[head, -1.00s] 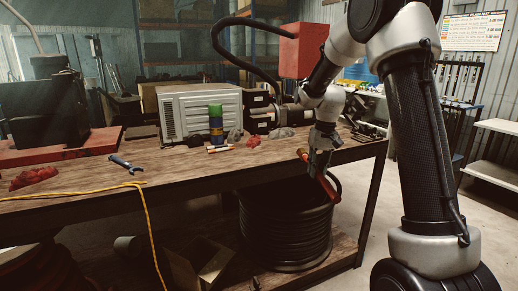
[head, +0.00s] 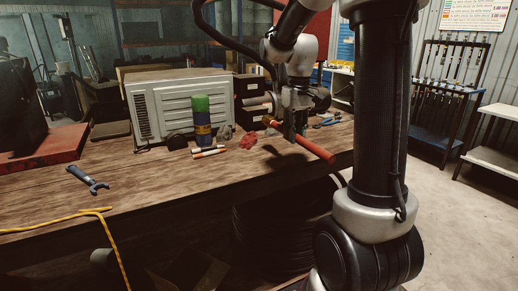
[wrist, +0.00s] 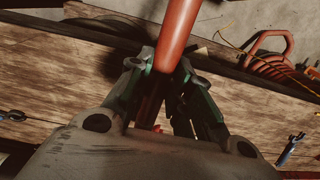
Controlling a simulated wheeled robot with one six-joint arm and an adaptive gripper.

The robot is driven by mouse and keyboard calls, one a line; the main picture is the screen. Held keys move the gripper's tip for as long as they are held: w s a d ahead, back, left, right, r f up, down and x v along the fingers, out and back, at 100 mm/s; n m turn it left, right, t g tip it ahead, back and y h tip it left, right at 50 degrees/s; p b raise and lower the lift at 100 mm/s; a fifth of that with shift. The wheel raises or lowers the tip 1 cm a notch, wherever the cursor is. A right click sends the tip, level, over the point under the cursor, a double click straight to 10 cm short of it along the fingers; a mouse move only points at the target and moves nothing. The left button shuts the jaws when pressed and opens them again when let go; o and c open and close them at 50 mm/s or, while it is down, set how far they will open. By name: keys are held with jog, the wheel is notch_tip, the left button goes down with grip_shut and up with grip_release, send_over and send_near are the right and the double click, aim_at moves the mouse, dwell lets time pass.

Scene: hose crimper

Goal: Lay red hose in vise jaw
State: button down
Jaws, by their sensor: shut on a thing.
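The red hose (head: 318,150) is a short straight length with an orange-looking far end. It is held slanted above the right part of the workbench (head: 140,190), its near end sloping down to the right past the bench's front edge. My gripper (head: 292,128) is shut around the hose at about its middle. In the wrist view the hose (wrist: 179,28) runs between the fingers of my gripper (wrist: 163,72) and out past the top edge. I cannot make out a vise jaw clearly in either view.
A pale ribbed metal box (head: 180,103) stands behind. The front bench middle is clear.

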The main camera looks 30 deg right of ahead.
jog(key=shift+s+f, duration=0.1)
notch_tip(320, 180, down, 10)
jog(key=shift+s, duration=0.15)
dwell(0.4)
jog(key=shift+s+f, duration=0.1)
jog(key=shift+f, duration=0.4)
jog(key=c, duration=1.3)
grip_release()
jog(key=shift+r, duration=0.1)
